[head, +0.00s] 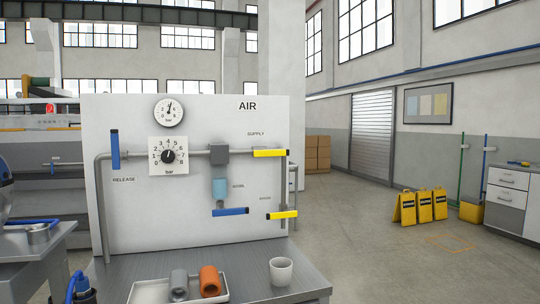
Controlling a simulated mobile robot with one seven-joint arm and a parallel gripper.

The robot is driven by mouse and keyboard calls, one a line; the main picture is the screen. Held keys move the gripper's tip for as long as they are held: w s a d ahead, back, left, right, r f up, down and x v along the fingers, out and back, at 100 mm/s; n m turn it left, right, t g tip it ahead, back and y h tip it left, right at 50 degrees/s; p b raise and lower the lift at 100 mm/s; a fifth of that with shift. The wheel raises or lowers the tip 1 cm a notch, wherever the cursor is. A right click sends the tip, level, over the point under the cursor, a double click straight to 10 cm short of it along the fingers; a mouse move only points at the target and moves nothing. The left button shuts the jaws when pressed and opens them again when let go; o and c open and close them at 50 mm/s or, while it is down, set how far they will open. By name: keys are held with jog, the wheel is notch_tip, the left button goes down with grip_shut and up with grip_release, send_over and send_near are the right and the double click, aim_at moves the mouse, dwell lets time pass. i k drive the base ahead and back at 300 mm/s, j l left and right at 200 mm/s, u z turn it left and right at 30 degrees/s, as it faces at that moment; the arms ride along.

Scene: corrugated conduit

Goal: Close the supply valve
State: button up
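The supply valve's yellow handle (270,153) lies horizontal, in line with the pipe, at the right side of the white AIR panel (200,235), under the word SUPPLY. A second yellow handle (283,214) lies horizontal lower down, beside a small label I cannot read. A blue handle (115,150) stands upright above the word RELEASE. Another blue handle (231,211) lies nearly horizontal under the light blue bowl (219,188). A round gauge (169,110) sits above a dial with a black knob (168,156). My gripper is not in view.
A grey bench (300,280) stands before the panel. It carries a tray (143,291) with a grey and an orange fitting (210,281), and a white cup (281,271). Yellow floor signs (424,206) stand at right. The floor (360,245) right of the bench is mostly clear.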

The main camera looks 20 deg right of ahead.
aim_at(261, 153)
jog(key=i+l+z, duration=0.35)
jog(key=l, duration=0.3)
jog(key=i+l+z, duration=0.35)
jog(key=i+l, duration=0.15)
jog(key=i+l+z, duration=0.15)
jog(key=i+z, duration=0.2)
jog(key=i, duration=0.2)
jog(key=j, duration=0.3)
